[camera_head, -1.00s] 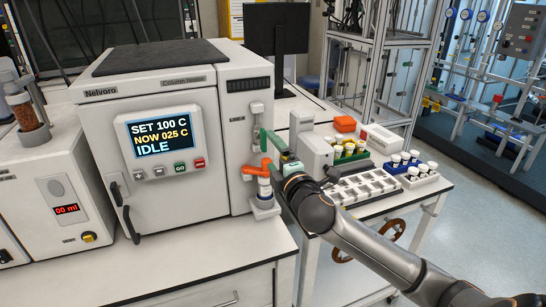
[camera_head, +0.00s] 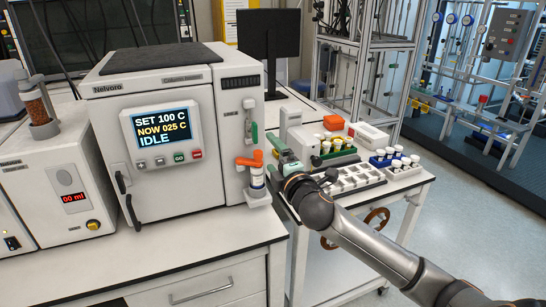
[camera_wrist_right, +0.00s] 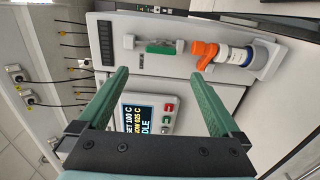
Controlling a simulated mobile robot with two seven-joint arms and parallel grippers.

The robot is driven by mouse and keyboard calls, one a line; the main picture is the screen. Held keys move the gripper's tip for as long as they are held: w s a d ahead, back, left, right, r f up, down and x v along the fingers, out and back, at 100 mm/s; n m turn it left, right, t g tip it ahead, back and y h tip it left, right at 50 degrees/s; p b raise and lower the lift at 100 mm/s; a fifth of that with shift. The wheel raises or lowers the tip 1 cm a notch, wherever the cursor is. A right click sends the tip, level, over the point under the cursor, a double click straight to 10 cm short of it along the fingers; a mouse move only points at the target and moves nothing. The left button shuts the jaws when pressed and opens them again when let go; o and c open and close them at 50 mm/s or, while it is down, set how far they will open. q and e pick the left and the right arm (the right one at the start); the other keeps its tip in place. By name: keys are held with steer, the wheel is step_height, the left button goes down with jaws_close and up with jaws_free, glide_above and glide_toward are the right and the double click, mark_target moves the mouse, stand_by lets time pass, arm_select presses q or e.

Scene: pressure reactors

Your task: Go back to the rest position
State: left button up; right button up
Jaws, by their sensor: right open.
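My right gripper (camera_head: 272,145) is open and empty, just to the right of the column heater's right side in the head view. Its two green fingers stand apart in the right wrist view (camera_wrist_right: 161,76), with nothing between them. My left gripper is not in view.
A pump unit (camera_head: 60,180) stands left of the heater. The front bench top (camera_head: 185,248) is clear.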

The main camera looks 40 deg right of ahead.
stand_by(0.5)
steer(key=s+a+f+m+g+y, duration=0.1)
steer(key=s+a+f+m+g, duration=0.2)
steer(key=f, duration=0.5)
steer(key=s+a+f+m+y, duration=0.15)
steer(key=s+a+f, duration=0.25)
steer(key=f, duration=0.5)
steer(key=s+a+f+m+g+y, duration=0.1)
steer(key=s+a+f+g+y, duration=0.2)
steer(key=f, duration=0.5)
steer(key=s+a+f+m+g, duration=0.1)
steer(key=s+a+f+m, duration=0.3)
steer(key=s, duration=0.5)
steer(key=s+a+f+m+g, duration=0.1)
steer(key=s+a+f+m, duration=0.3)
steer(key=s+f, duration=0.5)
steer(key=shift+s+a+f+y, duration=0.2)
steer(key=shift+s+a+y, duration=0.25)
steer(key=shift+a, duration=0.65)
